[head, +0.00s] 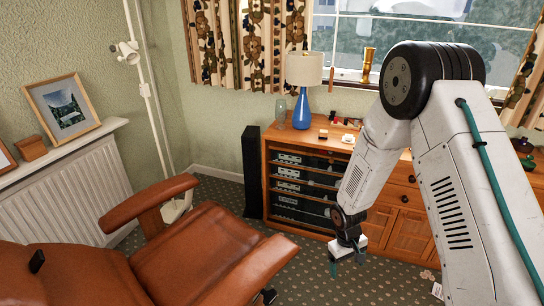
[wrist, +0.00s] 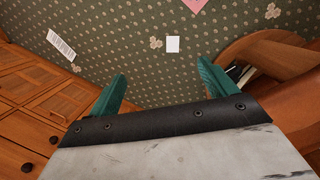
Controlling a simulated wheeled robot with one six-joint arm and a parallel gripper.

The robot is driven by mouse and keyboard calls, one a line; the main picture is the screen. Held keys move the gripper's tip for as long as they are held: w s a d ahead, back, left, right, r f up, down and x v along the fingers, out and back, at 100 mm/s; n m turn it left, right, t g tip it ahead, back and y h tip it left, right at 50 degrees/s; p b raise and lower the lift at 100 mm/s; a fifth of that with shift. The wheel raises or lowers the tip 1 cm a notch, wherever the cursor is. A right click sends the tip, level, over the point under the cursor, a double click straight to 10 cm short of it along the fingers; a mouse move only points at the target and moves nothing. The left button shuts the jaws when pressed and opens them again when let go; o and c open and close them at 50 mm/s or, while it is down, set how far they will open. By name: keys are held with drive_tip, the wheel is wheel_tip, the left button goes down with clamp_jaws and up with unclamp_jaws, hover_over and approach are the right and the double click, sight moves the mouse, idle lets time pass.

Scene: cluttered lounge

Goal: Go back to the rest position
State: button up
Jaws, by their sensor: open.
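My gripper (head: 347,262) hangs at the end of my bent white arm, in front of the wooden cabinet in the head view. In the wrist view, its two teal fingers (wrist: 160,92) are spread apart with nothing between them. The gripper is open and empty, pointing down above the patterned green carpet (wrist: 140,40). A white card (wrist: 173,44) lies on the carpet beyond the fingertips.
A brown leather recliner (head: 205,250) fills the lower left. The wooden cabinet (head: 407,216) holds stacked audio equipment (head: 300,188), with a blue lamp (head: 302,112) on top. A black speaker (head: 251,170) stands beside it. More papers (wrist: 61,45) lie on the carpet.

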drive_tip(key=s+d+r+m+g, duration=0.1)
drive_tip(key=s+r, duration=0.5)
drive_tip(key=r, duration=0.6)
drive_tip(key=s+d+r+m+g, duration=0.1)
drive_tip(key=s+r, duration=0.4)
drive_tip(key=r, duration=0.7)
drive_tip(key=s+r+m+t+y, duration=0.1)
drive_tip(key=s+r+t, duration=0.3)
drive_tip(key=s+r, duration=1.2)
drive_tip(key=shift+s+d+r+m+t, duration=0.4)
drive_tip(key=shift+r+m, duration=0.2)
drive_tip(key=shift+r, duration=0.3)
